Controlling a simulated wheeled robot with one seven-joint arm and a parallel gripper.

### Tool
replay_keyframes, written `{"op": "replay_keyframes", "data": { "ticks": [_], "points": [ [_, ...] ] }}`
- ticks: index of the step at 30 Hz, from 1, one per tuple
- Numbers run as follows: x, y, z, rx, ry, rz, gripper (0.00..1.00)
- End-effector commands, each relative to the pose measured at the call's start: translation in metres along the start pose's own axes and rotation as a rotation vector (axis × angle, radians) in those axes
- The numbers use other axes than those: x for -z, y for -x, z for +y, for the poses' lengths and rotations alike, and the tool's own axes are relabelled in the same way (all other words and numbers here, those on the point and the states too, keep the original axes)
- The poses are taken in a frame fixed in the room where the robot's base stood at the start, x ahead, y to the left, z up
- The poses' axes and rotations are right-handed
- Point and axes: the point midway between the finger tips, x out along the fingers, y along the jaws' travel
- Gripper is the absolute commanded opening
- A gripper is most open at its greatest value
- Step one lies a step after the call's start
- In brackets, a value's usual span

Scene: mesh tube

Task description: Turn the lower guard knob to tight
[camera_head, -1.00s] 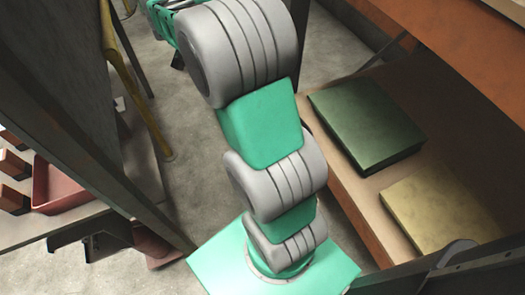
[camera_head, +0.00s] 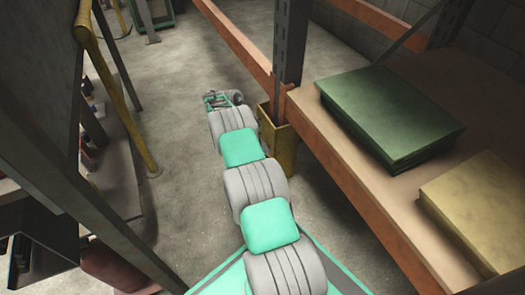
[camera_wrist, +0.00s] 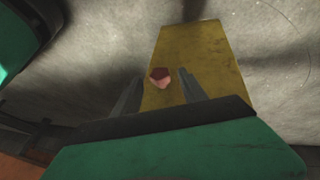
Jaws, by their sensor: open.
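A small red knob (camera_wrist: 159,77) sits on the face of a yellow guard (camera_wrist: 205,50) in the wrist view. The guard also shows in the head view (camera_head: 283,148), around the foot of a dark rack upright. My gripper (camera_wrist: 160,80) is open, its two grey fingers on either side of the knob in the picture. I cannot tell how far the fingertips are from it or whether they touch it. In the head view my gripper (camera_head: 222,100) is small, left of the guard, and the knob cannot be made out.
A rack with orange beams (camera_head: 350,165) stands at right. Its shelf bears a green box (camera_head: 390,110) and a yellowish box (camera_head: 480,205). A yellow rail (camera_head: 115,85) and a dark panel (camera_head: 40,80) stand at left. The grey floor (camera_head: 180,115) between is clear.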

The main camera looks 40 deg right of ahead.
Motion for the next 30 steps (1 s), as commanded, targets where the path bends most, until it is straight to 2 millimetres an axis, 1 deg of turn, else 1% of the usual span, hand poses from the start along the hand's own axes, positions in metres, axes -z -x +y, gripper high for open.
{"op": "replay_keyframes", "data": {
  "ticks": [1, 3, 11, 12, 30],
  "points": [
    [-0.0010, -0.0094, -0.0007, 0.000, 0.000, 0.000, 0.50],
    [-0.0007, -0.0144, -0.0008, 0.001, 0.000, 0.000, 0.50],
    [-0.0001, -0.0160, -0.0004, 0.002, 0.001, 0.000, 0.50],
    [-0.0002, -0.0160, -0.0004, 0.002, 0.002, 0.000, 0.48],
    [-0.0005, -0.0158, -0.0004, 0.002, 0.003, 0.000, 0.00]
  ]
}}
